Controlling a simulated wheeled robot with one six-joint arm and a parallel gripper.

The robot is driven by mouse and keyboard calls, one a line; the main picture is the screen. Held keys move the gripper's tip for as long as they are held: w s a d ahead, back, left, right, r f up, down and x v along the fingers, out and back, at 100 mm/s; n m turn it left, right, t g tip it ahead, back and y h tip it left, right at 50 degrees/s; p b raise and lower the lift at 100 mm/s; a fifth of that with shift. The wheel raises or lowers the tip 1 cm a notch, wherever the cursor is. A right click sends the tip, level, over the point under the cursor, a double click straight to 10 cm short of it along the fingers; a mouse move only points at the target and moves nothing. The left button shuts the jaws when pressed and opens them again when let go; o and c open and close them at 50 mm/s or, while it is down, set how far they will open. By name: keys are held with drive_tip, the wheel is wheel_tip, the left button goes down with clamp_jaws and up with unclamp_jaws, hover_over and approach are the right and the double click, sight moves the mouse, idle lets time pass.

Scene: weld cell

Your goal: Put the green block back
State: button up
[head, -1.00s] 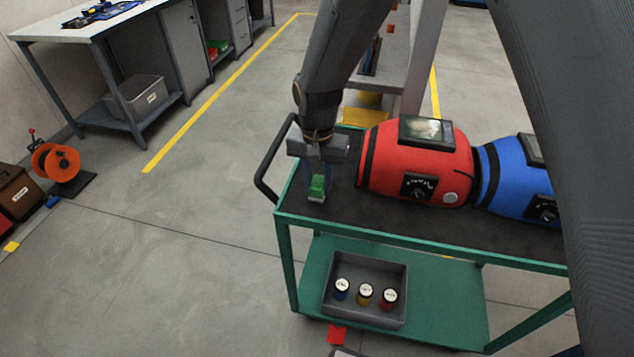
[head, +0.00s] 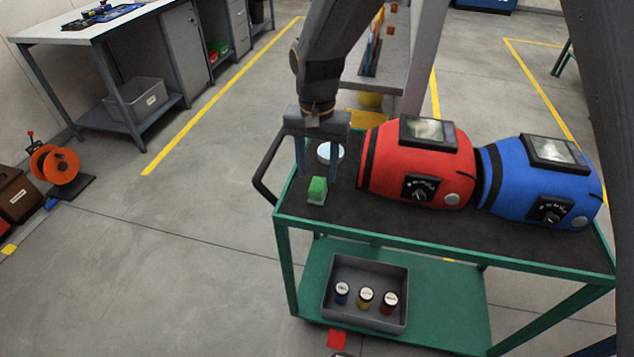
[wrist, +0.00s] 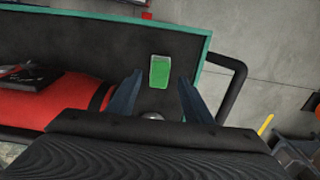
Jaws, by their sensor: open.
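A round pale disc (head: 331,152) lies behind the block, near the right finger.
A red welding helmet-like unit (head: 420,165) and a blue one (head: 540,185) fill the cart top to the right. A grey bin (head: 340,310) with several small jars sits on the lower shelf. A black handle (head: 262,180) juts left.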

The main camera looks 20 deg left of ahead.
sight(317, 185)
wheel_tip(317, 185, up, 6)
drive_tip(key=b, duration=0.1)
drive_tip(key=shift+r, duration=0.15)
drive_tip(key=d+f, duration=0.1)
drive_tip(key=d, duration=2.2)
drive_tip(key=s+d+f, duration=0.1)
drive_tip(key=s+d, duration=0.3)
drive_tip(key=d, duration=0.4)
drive_tip(key=s+d+f+m, duration=0.1)
drive_tip(key=s+d, duration=0.4)
drive_tip(key=d, duration=0.3)
drive_tip(key=shift+s+t, duration=0.15)
drive_tip(key=shift+t, duration=0.15)
drive_tip(key=shift+f, duration=0.1)
